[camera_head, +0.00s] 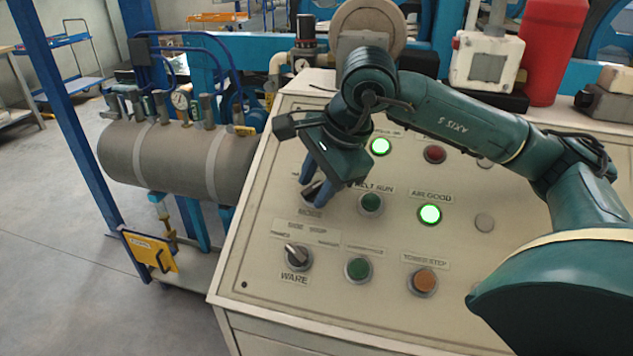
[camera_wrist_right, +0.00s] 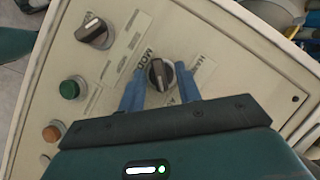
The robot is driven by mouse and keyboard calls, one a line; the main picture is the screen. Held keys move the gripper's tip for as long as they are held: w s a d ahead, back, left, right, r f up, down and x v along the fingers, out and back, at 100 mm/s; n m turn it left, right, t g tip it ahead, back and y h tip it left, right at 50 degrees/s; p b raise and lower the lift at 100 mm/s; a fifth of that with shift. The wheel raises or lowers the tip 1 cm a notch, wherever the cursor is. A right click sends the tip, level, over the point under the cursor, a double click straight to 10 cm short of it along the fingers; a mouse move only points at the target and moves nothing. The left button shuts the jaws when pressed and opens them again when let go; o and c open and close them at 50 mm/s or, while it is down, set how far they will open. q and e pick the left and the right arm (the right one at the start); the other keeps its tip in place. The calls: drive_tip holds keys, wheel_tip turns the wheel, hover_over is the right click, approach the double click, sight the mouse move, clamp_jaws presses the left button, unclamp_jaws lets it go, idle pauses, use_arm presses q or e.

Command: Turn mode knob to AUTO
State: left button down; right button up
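The mode knob (camera_head: 313,191) is a black and grey rotary selector on the sloping cream panel (camera_head: 236,277), above a partly visible MODE label. In the right wrist view the knob (camera_wrist_right: 159,74) has its handle standing nearly upright in the picture. My right gripper (camera_head: 328,191) reaches down to it, its blue fingers on either side of the knob. In the wrist view the gripper (camera_wrist_right: 160,88) is open, with a gap between each finger and the handle. The position labels around the knob are partly hidden by the fingers. My left gripper is not in view.
A second knob, WARE (camera_head: 297,256), sits below the mode knob. A green button (camera_head: 371,202) is close on the right; a lit green lamp (camera_head: 430,214) and an orange button (camera_head: 423,281) lie further right. A grey tank (camera_head: 180,160) stands left of the panel.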

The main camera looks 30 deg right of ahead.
drive_tip(key=shift+r, duration=0.1)
drive_tip(key=p+v, duration=0.1)
drive_tip(key=v, duration=1.2)
idle(0.4)
